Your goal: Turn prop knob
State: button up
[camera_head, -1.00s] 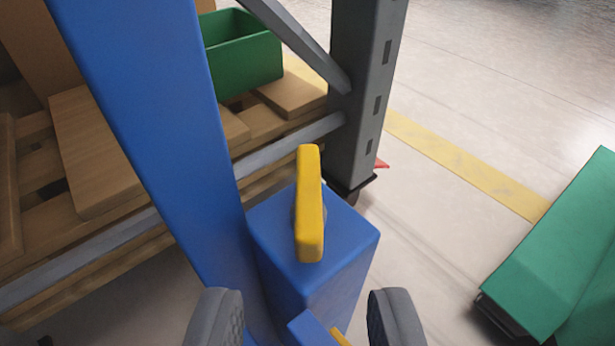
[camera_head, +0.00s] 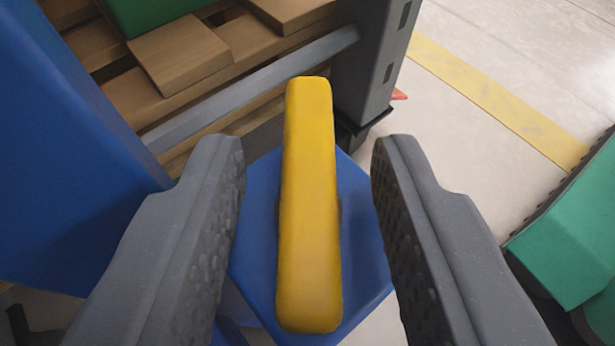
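The prop knob is a long yellow bar handle (camera_head: 310,210) on top of a blue box (camera_head: 262,240). The bar runs nearly straight up and down in the picture. My gripper (camera_head: 308,165) is open, with one grey finger on each side of the knob. Clear gaps show between both fingers and the yellow bar, so neither finger seems to touch it. The knob's mount under the bar is mostly hidden.
A blue post (camera_head: 70,150) stands close on the left. A grey rack upright (camera_head: 378,65) and wooden pallets (camera_head: 180,55) are behind the knob. A green object (camera_head: 570,240) is at the right. Open floor with a yellow line (camera_head: 490,95) lies at the upper right.

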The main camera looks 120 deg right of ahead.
grip_shut()
jog(key=shift+d, duration=0.15)
jog(key=shift+r, duration=0.1)
jog(key=shift+p, duration=0.4)
